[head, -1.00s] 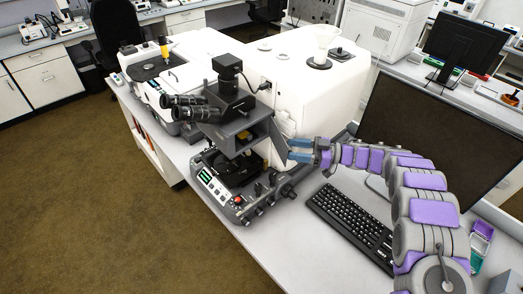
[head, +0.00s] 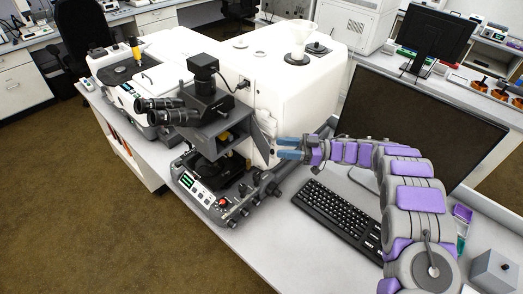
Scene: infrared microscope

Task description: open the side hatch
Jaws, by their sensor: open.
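The infrared microscope has a large white housing (head: 300,92) with a dark grey microscope unit (head: 207,115) on its left front. A narrow pale panel (head: 262,138), which looks like the side hatch, stands at the housing's front face, just right of the dark unit. It seems to stick out at an angle, but how far it is open is hard to tell. My gripper (head: 279,148) has two blue fingers, apart and empty. It points left, with its tips close to the panel's right side. I cannot tell whether they touch it.
A keyboard (head: 340,216) lies on the white bench below my arm. A large dark monitor (head: 420,125) stands close behind my arm. Knobs and a control panel (head: 195,187) sit at the microscope's base. A grey box (head: 494,270) is at the lower right.

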